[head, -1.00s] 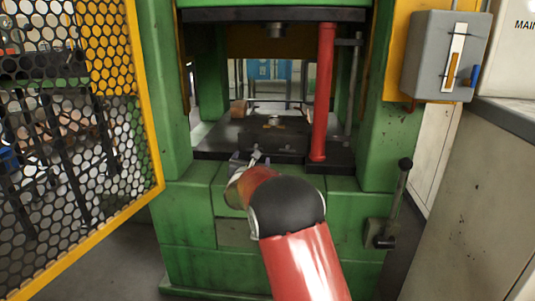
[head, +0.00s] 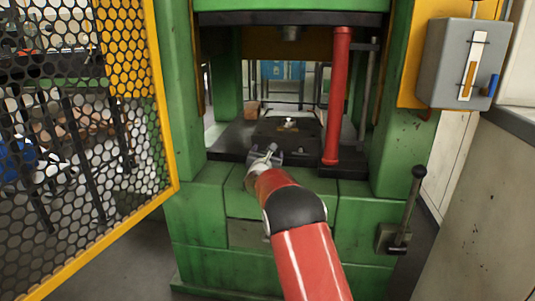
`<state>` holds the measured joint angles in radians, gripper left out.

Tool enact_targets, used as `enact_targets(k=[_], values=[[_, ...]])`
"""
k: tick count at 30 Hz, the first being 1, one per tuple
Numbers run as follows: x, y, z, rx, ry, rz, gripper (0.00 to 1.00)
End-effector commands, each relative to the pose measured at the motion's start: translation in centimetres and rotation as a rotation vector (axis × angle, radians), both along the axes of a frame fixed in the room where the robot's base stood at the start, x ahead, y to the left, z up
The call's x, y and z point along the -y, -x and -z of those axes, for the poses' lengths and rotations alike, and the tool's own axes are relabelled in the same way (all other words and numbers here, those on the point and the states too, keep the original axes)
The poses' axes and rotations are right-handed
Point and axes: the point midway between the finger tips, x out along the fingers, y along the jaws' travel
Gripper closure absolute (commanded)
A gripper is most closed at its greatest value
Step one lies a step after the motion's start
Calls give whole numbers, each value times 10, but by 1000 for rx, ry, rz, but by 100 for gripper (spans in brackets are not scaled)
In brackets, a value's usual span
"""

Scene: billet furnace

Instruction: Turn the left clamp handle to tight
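My gripper (head: 266,156) is at the front edge of the press bed (head: 228,142), left of the red post (head: 338,95). It is small and seen from behind, and I cannot tell if its fingers are apart or touch anything. A dark die block (head: 300,137) lies on the bed beyond it, with a small pale piece (head: 289,123) on top. I cannot make out the left clamp handle for sure; my gripper and wrist cover part of the bed's front.
A yellow-framed mesh guard (head: 165,130) stands open at left. A lever with a black knob (head: 418,173) sticks up from the press front at right. A grey switch box (head: 463,65) hangs at upper right. A brown block (head: 251,111) lies at the bed's back left.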

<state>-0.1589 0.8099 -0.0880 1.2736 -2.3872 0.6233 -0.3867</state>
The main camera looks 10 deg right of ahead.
Motion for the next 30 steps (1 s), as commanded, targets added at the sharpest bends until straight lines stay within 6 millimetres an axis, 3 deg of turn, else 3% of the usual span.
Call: enact_targets(k=[1, 8, 20, 30], values=[[0, 0, 0, 0, 0, 0, 31], [0, 0, 0, 0, -1, 0, 58], [0, 0, 6, 33, -91, 1, 58], [0, 1, 8, 122, -359, -1, 58]])
